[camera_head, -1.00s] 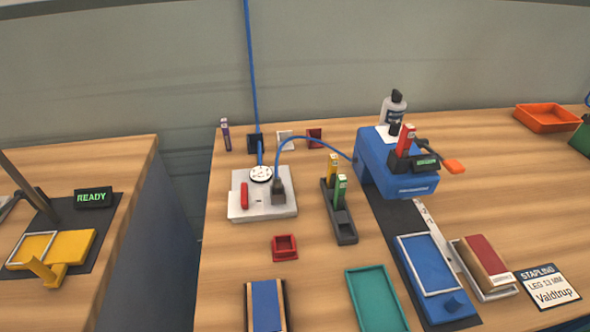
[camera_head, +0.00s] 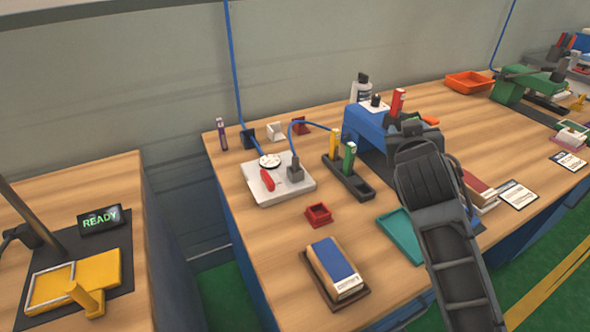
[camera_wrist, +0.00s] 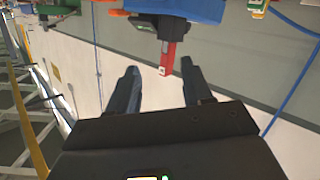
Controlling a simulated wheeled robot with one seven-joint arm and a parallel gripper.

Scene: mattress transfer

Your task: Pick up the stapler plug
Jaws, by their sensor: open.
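The stapler plug (camera_head: 295,171) is a dark grey block standing on the light grey socket plate (camera_head: 262,190). A blue cable (camera_head: 303,124) arches from it to the blue stapler (camera_head: 368,125). The plate also bears a red switch (camera_head: 267,179) and a round white socket (camera_head: 270,160). My gripper (camera_wrist: 158,68) is open and empty in the wrist view. Beyond its fingers are a red stick (camera_wrist: 167,57) and the blue stapler body (camera_wrist: 195,8). In the head view my arm reaches up at the right, away from the plug. I cannot make out the plug in the wrist view.
A black holder (camera_head: 352,184) with yellow and green sticks stands between plug and stapler. A small red tray (camera_head: 318,215) and a blue-topped block (camera_head: 335,268) lie in front. The table left of the plate ends at an edge above a gap.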

